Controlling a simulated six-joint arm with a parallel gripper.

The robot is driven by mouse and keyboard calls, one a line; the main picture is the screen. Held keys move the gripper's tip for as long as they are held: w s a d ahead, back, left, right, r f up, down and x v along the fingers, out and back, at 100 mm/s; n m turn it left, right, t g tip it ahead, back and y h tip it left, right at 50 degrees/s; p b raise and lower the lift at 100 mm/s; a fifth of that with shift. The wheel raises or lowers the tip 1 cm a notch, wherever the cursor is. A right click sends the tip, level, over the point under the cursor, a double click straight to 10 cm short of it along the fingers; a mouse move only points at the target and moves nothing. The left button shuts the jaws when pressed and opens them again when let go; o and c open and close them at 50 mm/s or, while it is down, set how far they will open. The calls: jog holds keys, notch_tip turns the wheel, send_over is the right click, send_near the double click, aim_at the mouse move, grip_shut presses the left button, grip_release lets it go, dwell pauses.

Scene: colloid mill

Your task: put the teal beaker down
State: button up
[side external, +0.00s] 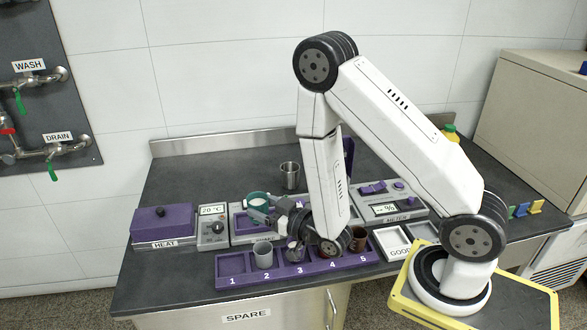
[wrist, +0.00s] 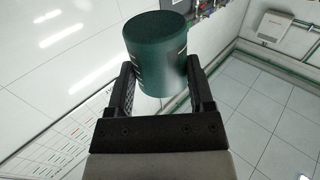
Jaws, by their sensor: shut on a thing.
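The teal beaker (wrist: 157,58) is between the two fingers of my gripper (wrist: 160,92) in the wrist view, and both fingers press on its sides. In the side view the beaker (side external: 258,198) shows as a small teal-rimmed cup with a pale inside. There my gripper (side external: 262,211) holds it in front of the purple-topped device in the middle of the bench. I cannot tell from these views whether its base touches anything.
A purple rack (side external: 232,266) with numbered places 1 to 5 runs along the front and holds several cups. A metal cup (side external: 290,175) stands behind. The HEAT box (side external: 163,223) is at left, the METER (side external: 388,204) at right, beside the GOOD tray (side external: 394,243).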

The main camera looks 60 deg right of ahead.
jog(key=shift+a, duration=0.1)
jog(key=shift+w+a+f+h, duration=0.2)
jog(key=shift+a+f+h, duration=0.1)
jog(key=shift+a+f, duration=0.2)
jog(key=s+a+f+m+g+h, duration=0.1)
jog(key=s+a+f+m+h, duration=0.4)
jog(key=a, duration=0.6)
jog(key=shift+s+a+f+g+h, duration=0.4)
jog(key=shift+s+f+h, duration=0.6)
jog(key=shift+s+h, duration=0.1)
jog(key=shift+w+d+f, duration=0.1)
jog(key=w+d+f, duration=0.1)
jog(key=w, duration=0.2)
jog(key=w+d+f, duration=0.2)
jog(key=w, duration=0.1)
jog(key=w+d+f, duration=0.1)
jog(key=w+f, duration=0.1)
jog(key=w, duration=0.1)
jog(key=shift+d, duration=0.15)
